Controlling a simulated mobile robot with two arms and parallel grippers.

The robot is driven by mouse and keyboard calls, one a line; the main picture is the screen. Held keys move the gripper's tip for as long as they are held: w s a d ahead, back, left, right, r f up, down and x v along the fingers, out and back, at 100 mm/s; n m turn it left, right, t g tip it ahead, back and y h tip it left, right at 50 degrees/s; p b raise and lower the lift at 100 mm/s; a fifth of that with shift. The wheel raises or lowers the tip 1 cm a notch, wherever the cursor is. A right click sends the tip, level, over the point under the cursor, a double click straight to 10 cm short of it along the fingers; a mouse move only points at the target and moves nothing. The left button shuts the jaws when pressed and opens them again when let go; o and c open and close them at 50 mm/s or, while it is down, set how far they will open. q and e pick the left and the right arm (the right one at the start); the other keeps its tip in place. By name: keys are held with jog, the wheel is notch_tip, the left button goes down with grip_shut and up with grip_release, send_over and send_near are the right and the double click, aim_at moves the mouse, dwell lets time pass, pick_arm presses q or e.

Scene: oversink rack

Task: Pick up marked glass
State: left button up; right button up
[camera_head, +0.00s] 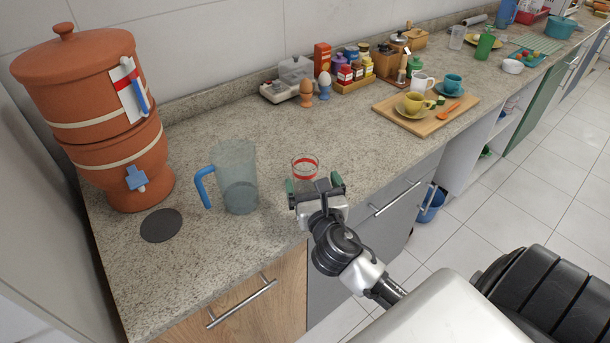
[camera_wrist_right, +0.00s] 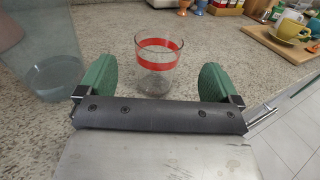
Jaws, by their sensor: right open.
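The marked glass (camera_head: 305,168) is a small clear tumbler with a red band, upright on the speckled counter near its front edge. It also shows in the right wrist view (camera_wrist_right: 157,66), ahead of and between the green finger pads. My right gripper (camera_head: 315,187) is open, with one pad to each side, just in front of the glass. In the right wrist view the right gripper (camera_wrist_right: 157,82) has nothing between its pads that I can see it touching. In the head view the gripper hides the lower part of the glass. My left gripper is not in view.
A clear pitcher with a blue handle (camera_head: 237,178) stands close left of the glass. A terracotta water filter (camera_head: 98,112) and a dark round mat (camera_head: 161,225) are farther left. Egg cups, spice jars and a wooden board (camera_head: 440,124) with cups lie behind and right.

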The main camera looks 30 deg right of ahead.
aim_at(308, 175)
jog(key=x, duration=0.6)
jog(key=shift+w+f+p, duration=0.1)
jog(key=shift+w+p, duration=0.2)
jog(key=shift+w, duration=0.05)
jog(key=shift+s, duration=0.1)
jog(key=shift+c, duration=0.2)
jog(key=c, duration=1)
